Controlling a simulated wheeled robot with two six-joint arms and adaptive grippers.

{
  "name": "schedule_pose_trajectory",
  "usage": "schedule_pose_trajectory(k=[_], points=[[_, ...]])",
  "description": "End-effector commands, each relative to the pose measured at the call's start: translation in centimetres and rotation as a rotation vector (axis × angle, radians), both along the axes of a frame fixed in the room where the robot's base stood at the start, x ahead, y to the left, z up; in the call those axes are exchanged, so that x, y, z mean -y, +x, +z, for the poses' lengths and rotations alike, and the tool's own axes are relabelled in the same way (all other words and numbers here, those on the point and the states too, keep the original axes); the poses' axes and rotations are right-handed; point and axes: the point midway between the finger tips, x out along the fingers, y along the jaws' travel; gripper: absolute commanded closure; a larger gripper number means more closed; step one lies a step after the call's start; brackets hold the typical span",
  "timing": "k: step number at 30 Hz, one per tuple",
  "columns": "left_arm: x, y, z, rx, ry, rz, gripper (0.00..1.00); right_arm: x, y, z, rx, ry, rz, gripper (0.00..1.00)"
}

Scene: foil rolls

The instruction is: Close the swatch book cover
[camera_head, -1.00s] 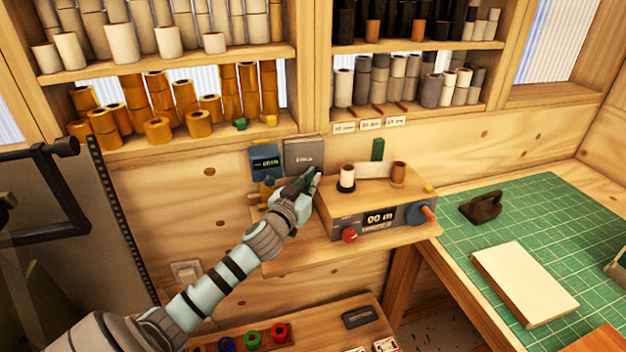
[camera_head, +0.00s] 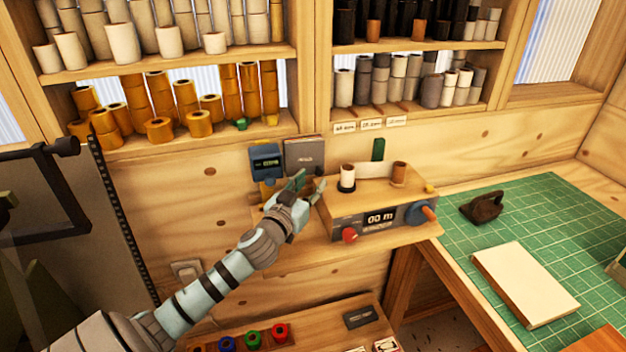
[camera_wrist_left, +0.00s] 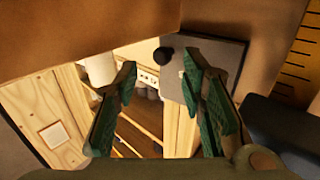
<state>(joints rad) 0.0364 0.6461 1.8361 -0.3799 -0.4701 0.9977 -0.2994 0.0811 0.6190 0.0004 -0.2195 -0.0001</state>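The swatch book (camera_head: 303,153) is a grey-faced upright block with a small label, against the wooden wall left of the measuring machine. Its face looks flat in the head view; I cannot tell how far its cover is open. My left gripper (camera_head: 309,180) is just below and in front of it, fingers apart, with nothing seen held. In the left wrist view the green fingers (camera_wrist_left: 160,70) are spread. A grey panel (camera_wrist_left: 215,65) lies behind the right finger there; I cannot tell whether it is part of the book. My right gripper is not in view.
A blue device with a display (camera_head: 265,161) hangs close left of the book. The measuring machine (camera_head: 375,205), with spools on top, stands close right of my gripper. Shelves of rolls (camera_head: 190,130) are above. A green cutting mat (camera_head: 550,220) lies at the right.

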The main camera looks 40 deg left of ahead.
Motion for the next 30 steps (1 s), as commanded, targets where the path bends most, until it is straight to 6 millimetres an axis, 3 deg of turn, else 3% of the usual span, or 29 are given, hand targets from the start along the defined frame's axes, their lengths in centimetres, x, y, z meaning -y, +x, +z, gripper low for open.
schedule_pose_trajectory(k=[6, 12, 20, 23, 27, 30], points=[[1.5, -5.9, -0.2, -0.007, 0.006, -0.004, 0.63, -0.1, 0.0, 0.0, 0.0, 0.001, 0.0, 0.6], [2.3, -9.2, -0.1, -0.003, 0.0, -0.002, 0.63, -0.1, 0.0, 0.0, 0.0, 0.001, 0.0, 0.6], [2.4, -9.6, 0.0, 0.0, -0.002, -0.001, 0.63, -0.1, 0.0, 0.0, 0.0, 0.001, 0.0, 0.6], [2.4, -9.4, 0.2, 0.007, -0.007, -0.003, 0.63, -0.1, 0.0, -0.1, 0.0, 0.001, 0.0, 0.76], [2.6, -7.6, 1.4, 0.051, -0.052, -0.023, 0.63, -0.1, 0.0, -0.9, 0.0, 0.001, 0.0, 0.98], [3.3, -5.5, 3.0, 0.109, -0.102, -0.062, 0.63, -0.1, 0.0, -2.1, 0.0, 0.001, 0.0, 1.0]])
